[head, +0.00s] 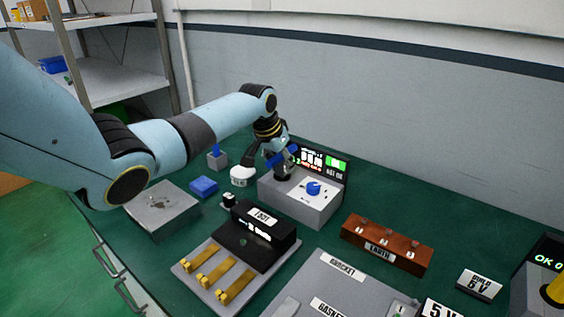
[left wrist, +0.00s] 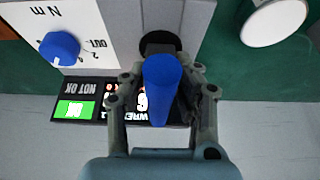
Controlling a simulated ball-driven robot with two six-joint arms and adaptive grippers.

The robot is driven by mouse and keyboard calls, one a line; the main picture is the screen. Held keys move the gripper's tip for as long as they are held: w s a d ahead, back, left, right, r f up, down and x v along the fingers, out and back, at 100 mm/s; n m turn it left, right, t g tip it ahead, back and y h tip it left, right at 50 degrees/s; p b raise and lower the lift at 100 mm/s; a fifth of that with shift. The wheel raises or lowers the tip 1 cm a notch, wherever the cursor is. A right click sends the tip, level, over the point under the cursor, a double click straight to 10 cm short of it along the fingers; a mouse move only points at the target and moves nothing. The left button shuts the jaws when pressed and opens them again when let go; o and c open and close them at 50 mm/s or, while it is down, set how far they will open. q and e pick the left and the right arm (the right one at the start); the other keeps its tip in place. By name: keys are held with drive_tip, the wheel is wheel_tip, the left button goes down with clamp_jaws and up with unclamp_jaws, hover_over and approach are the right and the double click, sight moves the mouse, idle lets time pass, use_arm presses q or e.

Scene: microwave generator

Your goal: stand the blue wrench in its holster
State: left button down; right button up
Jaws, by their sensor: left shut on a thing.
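My left gripper (head: 279,160) is over the grey torque tester (head: 305,200). It is shut on the blue wrench (head: 288,155). In the left wrist view the blue wrench (left wrist: 160,92) lies between both fingers (left wrist: 160,100), its far end at a dark round socket (left wrist: 160,43) on the tester's top. I cannot tell if it sits in the socket or just above it. A small grey block with a blue upright part (head: 217,159) stands behind left; whether this is the holster I cannot tell. My right gripper is out of view.
A blue knob (head: 313,187) is on the tester, with a lit display (head: 322,162) behind it. A white round thing (head: 240,175) is left of the tester. A blue block (head: 203,187), a grey plate (head: 162,208), a black device (head: 255,236) and a brown block (head: 386,243) stand around.

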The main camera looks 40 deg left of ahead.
use_arm(q)
drive_tip(key=c, duration=0.9)
unclamp_jaws()
drive_tip(key=v, duration=1.2)
drive_tip(key=shift+d, duration=0.1)
